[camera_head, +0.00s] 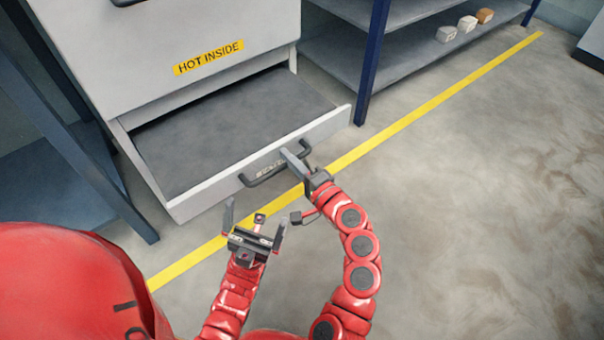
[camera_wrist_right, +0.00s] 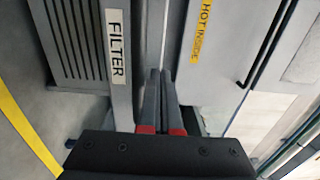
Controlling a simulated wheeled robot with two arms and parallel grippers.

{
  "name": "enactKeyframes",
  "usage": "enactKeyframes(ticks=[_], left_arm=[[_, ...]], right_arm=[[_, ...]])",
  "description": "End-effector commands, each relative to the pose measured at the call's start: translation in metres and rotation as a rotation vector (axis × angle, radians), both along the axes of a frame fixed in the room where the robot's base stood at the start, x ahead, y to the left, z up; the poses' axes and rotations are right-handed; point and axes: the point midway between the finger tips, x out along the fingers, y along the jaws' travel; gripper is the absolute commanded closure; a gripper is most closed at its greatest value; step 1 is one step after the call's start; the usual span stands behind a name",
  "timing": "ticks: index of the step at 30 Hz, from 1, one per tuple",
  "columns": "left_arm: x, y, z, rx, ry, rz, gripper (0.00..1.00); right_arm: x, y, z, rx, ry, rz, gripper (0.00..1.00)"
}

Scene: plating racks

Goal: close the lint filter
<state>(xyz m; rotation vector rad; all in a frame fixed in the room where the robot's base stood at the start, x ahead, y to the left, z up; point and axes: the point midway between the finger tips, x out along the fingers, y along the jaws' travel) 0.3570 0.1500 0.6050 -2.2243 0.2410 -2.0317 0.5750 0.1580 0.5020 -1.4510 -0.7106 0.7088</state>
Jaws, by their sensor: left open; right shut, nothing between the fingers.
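The lint filter is a wide, flat grey drawer (camera_head: 235,115) that stands pulled out from the bottom of a light grey cabinet. Its pale front panel (camera_head: 335,122) carries a dark bar handle (camera_head: 262,178). In the right wrist view a FILTER label (camera_wrist_right: 115,48) shows on a pale panel beside dark slats. My right gripper (camera_head: 288,154) is shut and empty at the drawer front, near the handle's right end; its closed fingers (camera_wrist_right: 160,90) also show in the wrist view. I cannot tell whether they touch. My left gripper (camera_head: 255,216) is open and empty, in front of the drawer.
The cabinet (camera_head: 180,70) bears a HOT INSIDE label (camera_head: 209,57). A blue-framed shelf (camera_head: 410,55) at the right holds pale and tan blocks; a blue post (camera_head: 372,60) stands near the drawer. A blue frame (camera_head: 85,165) stands at the left. Floor (camera_head: 480,190) at right is clear.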

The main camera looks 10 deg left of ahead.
Motion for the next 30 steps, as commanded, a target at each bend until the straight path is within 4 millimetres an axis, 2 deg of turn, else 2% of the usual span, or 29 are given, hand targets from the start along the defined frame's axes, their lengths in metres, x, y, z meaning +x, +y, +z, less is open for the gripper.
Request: enactKeyframes(ticks=[6,20,26,30], left_arm=[[0.001,-0.002,-0.004,0.011,0.002,-0.005,0.0],[0.001,-0.002,-0.004,0.012,0.003,-0.005,0.0],[0.001,-0.003,-0.006,0.015,0.003,-0.007,0.0],[0.002,-0.004,-0.012,0.024,0.004,-0.011,0.0]], right_arm=[[0.008,0.011,-0.001,-0.001,0.002,-0.001,1.0],[0.011,0.014,0.0,-0.001,0.001,-0.001,1.0],[0.028,0.036,0.0,-0.001,-0.002,0.001,1.0],[0.05,0.063,-0.001,-0.003,-0.003,0.002,1.0]])
